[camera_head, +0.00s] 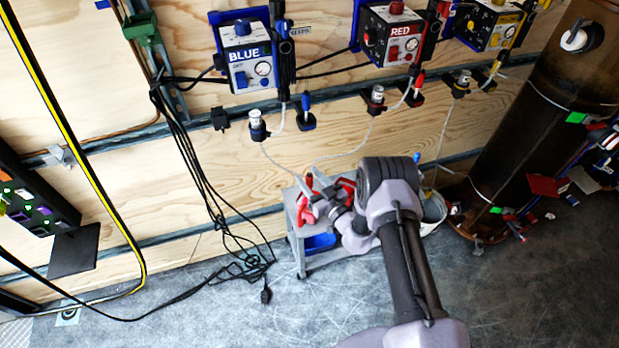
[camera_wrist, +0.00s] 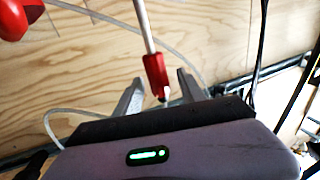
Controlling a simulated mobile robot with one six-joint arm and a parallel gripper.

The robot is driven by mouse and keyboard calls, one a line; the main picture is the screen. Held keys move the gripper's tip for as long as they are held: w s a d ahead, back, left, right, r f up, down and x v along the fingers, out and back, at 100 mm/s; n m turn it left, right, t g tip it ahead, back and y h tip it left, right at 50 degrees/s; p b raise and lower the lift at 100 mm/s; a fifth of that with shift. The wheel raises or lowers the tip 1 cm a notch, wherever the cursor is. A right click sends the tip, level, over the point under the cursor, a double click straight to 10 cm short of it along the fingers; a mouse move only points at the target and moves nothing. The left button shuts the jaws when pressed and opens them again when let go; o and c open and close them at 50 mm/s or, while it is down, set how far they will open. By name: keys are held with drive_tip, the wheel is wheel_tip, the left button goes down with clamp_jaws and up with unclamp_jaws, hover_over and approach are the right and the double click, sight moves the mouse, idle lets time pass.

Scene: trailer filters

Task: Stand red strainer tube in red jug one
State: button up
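My gripper (camera_wrist: 160,76) shows in the wrist view with its two fingers apart. A red strainer end (camera_wrist: 155,72) on a pale, thin tube (camera_wrist: 145,22) lies in line with the gap between the fingers. Wood shows between it and the right finger, and I see no clear grip on it. In the head view my gripper (camera_head: 318,203) is low over a small grey cart, with a small red piece (camera_head: 309,182) beside it. Red shapes on the cart (camera_head: 347,186) may be the red jugs; my arm partly hides them. A red rounded shape (camera_wrist: 14,18) is at the wrist view's upper left.
The RED pump box (camera_head: 390,38) hangs on the plywood wall between the BLUE box (camera_head: 246,62) and a yellow one (camera_head: 494,26). A blue bin (camera_head: 320,241) is low in the cart (camera_head: 299,245). Black cables (camera_head: 205,190) hang left of it.

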drive_tip(key=p+v, duration=0.6)
drive_tip(key=v, duration=1.1)
drive_tip(key=shift+s, duration=0.15)
drive_tip(key=shift+d, duration=0.1)
